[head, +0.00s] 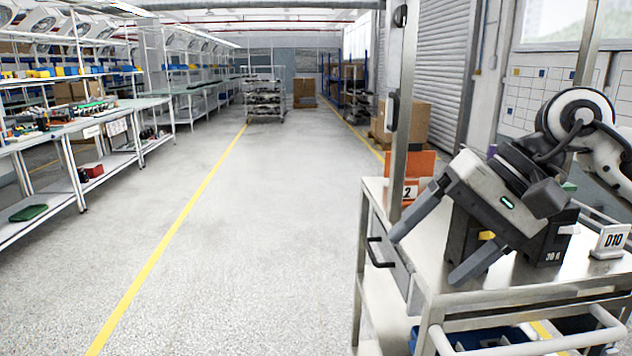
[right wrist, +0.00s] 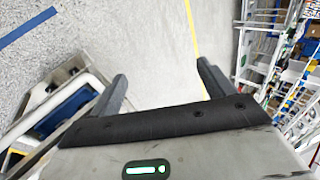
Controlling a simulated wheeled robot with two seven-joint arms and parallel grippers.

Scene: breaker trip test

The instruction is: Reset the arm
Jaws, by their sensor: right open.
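My right gripper (head: 432,242) is at the right of the head view, tilted over the near part of a metal cart. Its two dark fingers are spread apart with nothing between them. In the right wrist view its fingers (right wrist: 160,90) are wide apart over bare floor. A dark breaker block (head: 553,246) marked "30 A" stands on the cart top, partly hidden behind the gripper. A yellow piece (head: 487,235) shows on the dark block between the fingers' base. My left gripper is not in view.
The metal cart (head: 455,290) has a drawer handle, a post and blue bins (head: 480,338) below. Workbenches (head: 75,125) line the left. The floor between is clear.

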